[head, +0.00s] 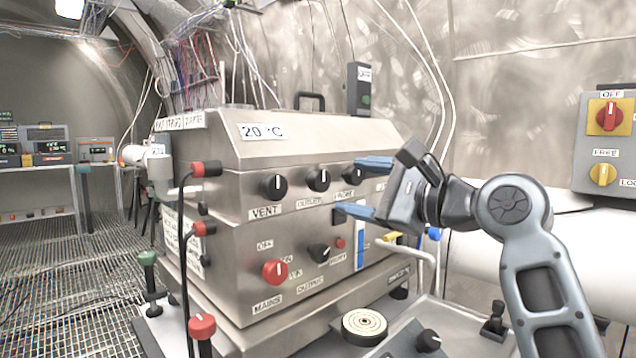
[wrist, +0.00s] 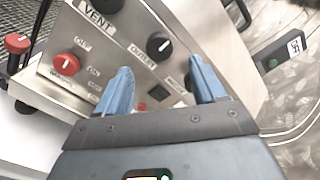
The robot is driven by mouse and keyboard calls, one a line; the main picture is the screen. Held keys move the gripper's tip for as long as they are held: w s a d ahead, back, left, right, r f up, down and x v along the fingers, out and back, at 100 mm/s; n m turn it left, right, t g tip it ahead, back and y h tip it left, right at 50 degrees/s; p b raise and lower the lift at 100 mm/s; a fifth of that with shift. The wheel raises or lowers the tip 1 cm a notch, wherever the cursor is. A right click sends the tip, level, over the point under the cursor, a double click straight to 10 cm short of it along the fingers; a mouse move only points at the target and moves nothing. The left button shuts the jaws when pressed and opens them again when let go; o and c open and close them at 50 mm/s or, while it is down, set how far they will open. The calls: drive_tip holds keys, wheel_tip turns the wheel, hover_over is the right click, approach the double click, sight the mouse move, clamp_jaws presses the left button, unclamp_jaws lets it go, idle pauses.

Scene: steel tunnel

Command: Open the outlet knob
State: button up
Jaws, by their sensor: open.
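The outlet knob (head: 318,179) is a round black knob with a white pointer mark on the upper front of a steel box, above a label reading OUTLET. In the wrist view the outlet knob (wrist: 159,45) shows just beyond the gap between the fingertips. My gripper (head: 347,185) is open and empty, its blue fingers pointing at the panel, to the right of the outlet knob in the head view. In the wrist view my gripper (wrist: 160,64) has one finger on each side of the OUTLET label. No contact with the knob shows.
The black vent knob (head: 273,187) is left of the outlet knob. Another black knob (head: 350,170) is close to my upper finger. A red mains knob (head: 275,272) and a smaller black knob (head: 319,252) sit lower. A red-handled lever (head: 201,327) stands in front.

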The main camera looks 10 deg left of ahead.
sight(324, 182)
drive_tip(key=x, duration=0.7)
drive_tip(key=shift+a, duration=0.1)
drive_tip(key=c, duration=1.1)
